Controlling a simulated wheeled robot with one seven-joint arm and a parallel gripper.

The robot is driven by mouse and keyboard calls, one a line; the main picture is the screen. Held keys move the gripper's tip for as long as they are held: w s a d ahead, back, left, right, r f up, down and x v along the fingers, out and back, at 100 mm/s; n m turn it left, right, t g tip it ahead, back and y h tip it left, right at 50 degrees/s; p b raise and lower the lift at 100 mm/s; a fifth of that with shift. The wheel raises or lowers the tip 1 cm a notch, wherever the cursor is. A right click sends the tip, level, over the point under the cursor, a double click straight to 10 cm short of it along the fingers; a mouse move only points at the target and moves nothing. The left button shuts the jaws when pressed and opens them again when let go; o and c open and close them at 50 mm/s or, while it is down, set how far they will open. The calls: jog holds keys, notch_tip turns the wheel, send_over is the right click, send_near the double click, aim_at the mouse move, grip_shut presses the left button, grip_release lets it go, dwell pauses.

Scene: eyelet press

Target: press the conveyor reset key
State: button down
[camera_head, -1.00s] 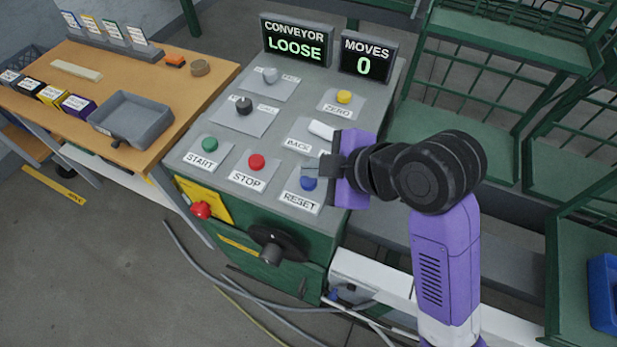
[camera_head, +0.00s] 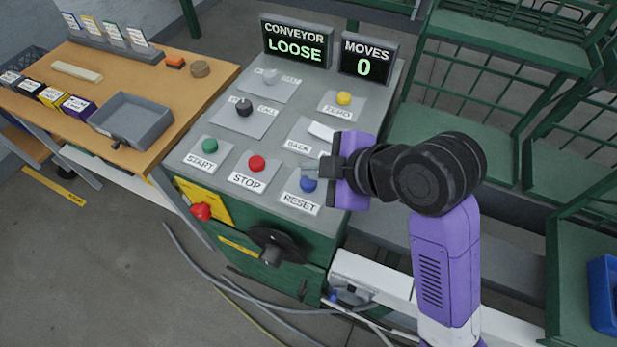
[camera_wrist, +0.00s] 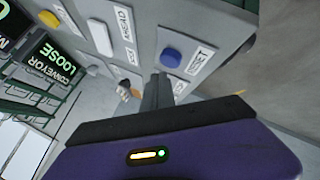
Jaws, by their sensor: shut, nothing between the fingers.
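The blue RESET key (camera_head: 308,185) sits on a light plate near the front right corner of the grey console top. It also shows in the wrist view (camera_wrist: 171,57), with its RESET label beside it. My gripper (camera_head: 308,165) is shut and empty. In the head view its fingertips appear just behind and above the blue key. In the wrist view the shut fingers (camera_wrist: 158,88) end just below the key in the picture, apart from it. The conveyor display (camera_head: 296,42) reads LOOSE and the moves display (camera_head: 367,58) reads 0.
The red STOP button (camera_head: 256,162) and green START button (camera_head: 209,146) lie left of the key. The white BACK lever (camera_head: 321,131) and yellow ZERO button (camera_head: 344,97) are behind it. A black handwheel (camera_head: 276,245) and red knob (camera_head: 201,211) project from the console front.

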aim_at(313, 184)
jog(key=shift+f, duration=0.1)
dwell(0.7)
jog(key=shift+f+b, duration=0.3)
jog(key=shift+f+b, duration=0.4)
jog(key=shift+f, duration=0.15)
dwell(0.8)
jog(key=shift+r, duration=0.1)
jog(key=shift+r+p, duration=0.85)
jog(key=shift+r, duration=0.1)
notch_tip(313, 184, up, 5)
jog(key=p, duration=0.4)
dwell(0.9)
